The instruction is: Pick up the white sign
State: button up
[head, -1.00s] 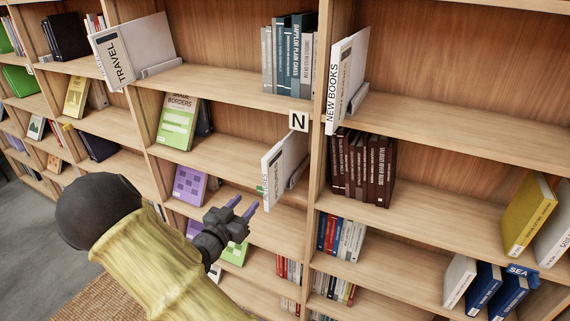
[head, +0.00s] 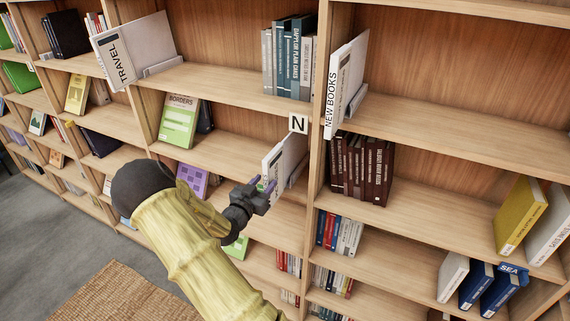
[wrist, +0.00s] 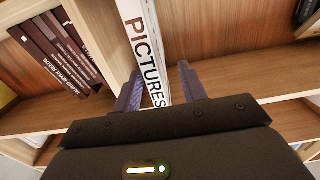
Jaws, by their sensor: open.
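A white sign (head: 284,154) stands upright on a middle shelf, sticking out past the shelf's front edge. In the wrist view the white sign (wrist: 145,45) reads "PICTURES" along its narrow front face. My gripper (head: 262,186) is at the sign's lower front end, its purple fingers pointing toward the shelf. In the wrist view my gripper (wrist: 160,70) is open, with one finger on each side of the sign. The sign runs between them, nearer the left finger; I cannot tell whether that finger touches it. The gripper hides part of the sign's lower front in the head view.
A row of dark red books (head: 361,168) stands right of the sign, beyond an upright divider. A small "N" plate (head: 298,123) is just above the sign. Similar white signs read "TRAVEL" (head: 120,60) and "NEW BOOKS" (head: 332,95).

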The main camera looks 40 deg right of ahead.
aim_at(273, 174)
jog(key=p+x, duration=0.2)
jog(key=x, duration=0.1)
jog(key=p+x, duration=0.1)
jog(key=shift+s+d+r+p, duration=0.25)
jog(key=shift+d+r+p, duration=0.05)
jog(key=shift+d, duration=0.05)
jog(key=shift+w+d+f, duration=0.15)
jog(key=shift+d, duration=0.2)
jog(key=shift+a, duration=0.1)
grip_shut()
